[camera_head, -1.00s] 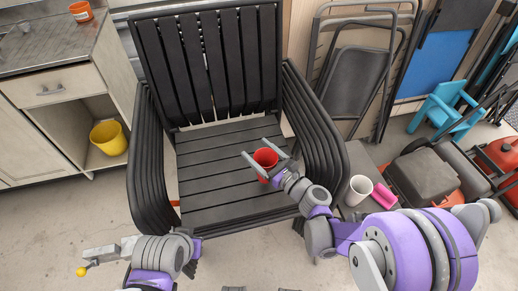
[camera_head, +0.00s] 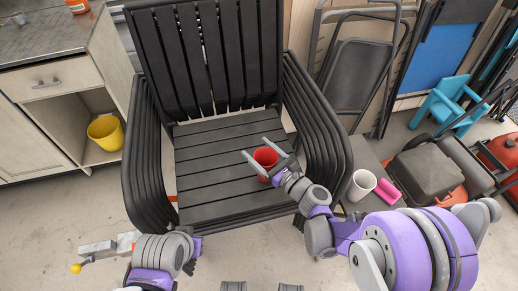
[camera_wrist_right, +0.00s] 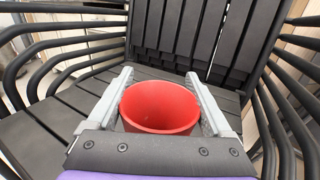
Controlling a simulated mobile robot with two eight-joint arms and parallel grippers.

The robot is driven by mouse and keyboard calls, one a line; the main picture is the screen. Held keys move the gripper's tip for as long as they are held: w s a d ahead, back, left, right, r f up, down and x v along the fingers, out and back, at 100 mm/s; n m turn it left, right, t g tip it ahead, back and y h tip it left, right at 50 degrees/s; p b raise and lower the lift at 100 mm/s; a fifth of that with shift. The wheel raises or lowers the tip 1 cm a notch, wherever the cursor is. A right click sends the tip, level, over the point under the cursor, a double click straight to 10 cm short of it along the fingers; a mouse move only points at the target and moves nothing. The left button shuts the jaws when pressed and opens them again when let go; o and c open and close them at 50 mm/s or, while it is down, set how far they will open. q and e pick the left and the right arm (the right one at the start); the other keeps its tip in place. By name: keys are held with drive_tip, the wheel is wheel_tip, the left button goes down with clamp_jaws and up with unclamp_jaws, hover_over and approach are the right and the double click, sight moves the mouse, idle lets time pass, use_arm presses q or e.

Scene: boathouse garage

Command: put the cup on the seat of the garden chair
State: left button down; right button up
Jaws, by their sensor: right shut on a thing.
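The red cup (camera_head: 265,158) is upright between the fingers of my right gripper (camera_head: 265,156), which is shut on it. In the right wrist view the cup (camera_wrist_right: 160,106) shows its open mouth, with a grey finger on each side. The garden chair (camera_head: 222,180) is black and slatted, with curved arms. The cup is over the right part of its seat; I cannot tell whether its base touches the slats. My left gripper (camera_head: 100,249) is left of the chair's front, apart from the cup; its jaw opening is unclear.
A white cup (camera_head: 361,184) and a pink object (camera_head: 387,190) are on a dark surface right of the chair. A wooden cabinet (camera_head: 50,85) with a yellow bucket (camera_head: 105,132) stands left. Folded chairs (camera_head: 355,85) lean behind. The chair's arms flank the seat.

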drive_tip(key=shift+f, duration=0.25)
idle(0.4)
drive_tip(key=o, duration=1.6)
drive_tip(key=v, duration=1)
drive_tip(key=shift+s+d, duration=0.25)
drive_tip(key=shift+s, duration=0.05)
clamp_jaws()
